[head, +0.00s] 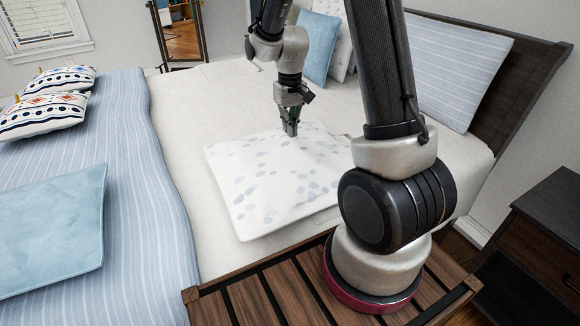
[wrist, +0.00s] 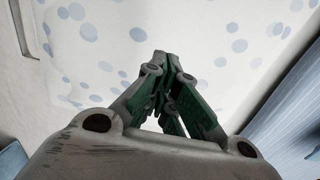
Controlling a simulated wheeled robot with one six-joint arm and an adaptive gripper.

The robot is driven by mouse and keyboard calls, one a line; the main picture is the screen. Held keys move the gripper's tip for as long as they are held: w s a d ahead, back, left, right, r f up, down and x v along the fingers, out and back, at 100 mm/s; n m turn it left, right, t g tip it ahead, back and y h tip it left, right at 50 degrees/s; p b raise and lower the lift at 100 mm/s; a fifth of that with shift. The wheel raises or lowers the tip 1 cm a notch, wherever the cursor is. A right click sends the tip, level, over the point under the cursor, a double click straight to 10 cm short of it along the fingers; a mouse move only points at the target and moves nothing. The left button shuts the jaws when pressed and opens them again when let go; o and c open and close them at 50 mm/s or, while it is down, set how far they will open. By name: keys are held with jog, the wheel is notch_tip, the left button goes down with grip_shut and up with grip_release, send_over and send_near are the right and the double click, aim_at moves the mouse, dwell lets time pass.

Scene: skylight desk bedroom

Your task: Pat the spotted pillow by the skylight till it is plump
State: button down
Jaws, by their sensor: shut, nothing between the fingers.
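The spotted pillow (head: 272,184) is white with pale blue dots and lies flat on the bed. It also fills much of the wrist view (wrist: 215,40). My gripper (head: 291,131) is shut and empty, pointing down over the pillow's far part. Its closed green fingers also show in the wrist view (wrist: 167,120). I cannot tell whether the fingertips touch the fabric. My arm hides the pillow's right edge in the head view.
The bed's white sheet (head: 172,122) is bare around the pillow. A striped blanket (head: 135,190) with a blue pillow (head: 50,230) lies at left. Patterned pillows (head: 45,115) are farther left. A striped pillow (head: 455,65) leans on the dark headboard (head: 535,75). A slatted wooden bench (head: 265,300) is in front.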

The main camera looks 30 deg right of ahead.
aim_at(290, 146)
jog(key=shift+f, duration=0.1)
dwell(0.5)
jog(key=shift+f, duration=2.7)
jog(key=shift+r, duration=3.3)
notch_tip(290, 146, up, 12)
jog(key=s+r+t, duration=0.2)
jog(key=s+r, duration=0.1)
jog(key=s, duration=0.9)
jog(key=s+r+t, duration=0.2)
jog(key=s+r, duration=0.2)
jog(key=s, duration=0.8)
jog(key=shift+s+d, duration=0.3)
